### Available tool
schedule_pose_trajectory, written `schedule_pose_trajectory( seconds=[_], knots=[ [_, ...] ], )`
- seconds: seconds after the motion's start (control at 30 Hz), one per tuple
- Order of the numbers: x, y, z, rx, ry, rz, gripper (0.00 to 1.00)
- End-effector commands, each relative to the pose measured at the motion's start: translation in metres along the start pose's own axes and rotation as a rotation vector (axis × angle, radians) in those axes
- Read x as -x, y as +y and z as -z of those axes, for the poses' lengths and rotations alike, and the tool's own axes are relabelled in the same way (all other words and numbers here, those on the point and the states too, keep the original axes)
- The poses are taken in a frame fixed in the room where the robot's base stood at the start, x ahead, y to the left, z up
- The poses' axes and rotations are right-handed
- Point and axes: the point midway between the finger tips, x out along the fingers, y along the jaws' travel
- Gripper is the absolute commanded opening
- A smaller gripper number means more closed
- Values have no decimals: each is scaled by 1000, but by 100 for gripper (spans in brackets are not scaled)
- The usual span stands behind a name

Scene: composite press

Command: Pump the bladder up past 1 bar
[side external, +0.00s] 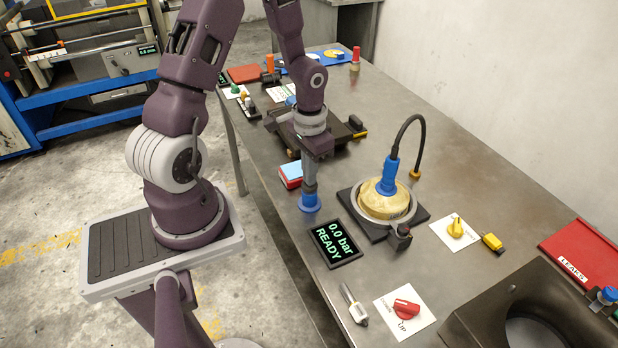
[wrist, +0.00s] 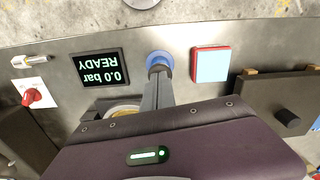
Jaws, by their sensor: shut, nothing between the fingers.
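The tan, round bladder (side external: 385,200) sits in a grey ring on a dark base. A blue fitting (side external: 389,175) with a black hose stands on it. A black display (side external: 335,243) reads "0.0 bar READY"; it shows upside down in the wrist view (wrist: 98,68). A round blue piece (side external: 310,206) stands left of the bladder near the table's edge; it also shows in the wrist view (wrist: 159,58). My gripper (side external: 309,192) is shut and empty, pointing down at its top. Its fingertips (wrist: 158,76) partly hide the blue piece, and I cannot tell whether they touch.
A red knob (side external: 405,307) on a card marked "UP" and a yellow knob (side external: 455,228) lie nearer and right. A blue-and-red block (side external: 291,173) lies close to my gripper. A red "LEAKS" tray (side external: 584,255) is at right. Bare table (side external: 470,170) lies behind the bladder.

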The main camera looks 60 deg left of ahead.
Motion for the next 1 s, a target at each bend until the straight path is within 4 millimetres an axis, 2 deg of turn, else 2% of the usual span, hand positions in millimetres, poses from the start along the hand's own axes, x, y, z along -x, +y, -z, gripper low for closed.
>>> schedule_pose_trajectory(
  seconds=[0.17,0.5,1.0],
  knots=[
    [1,0,0,0,0,0,0],
    [20,0,0,1,1,0,0],
    [21,0,0,0,-1,0,0]
  ],
)
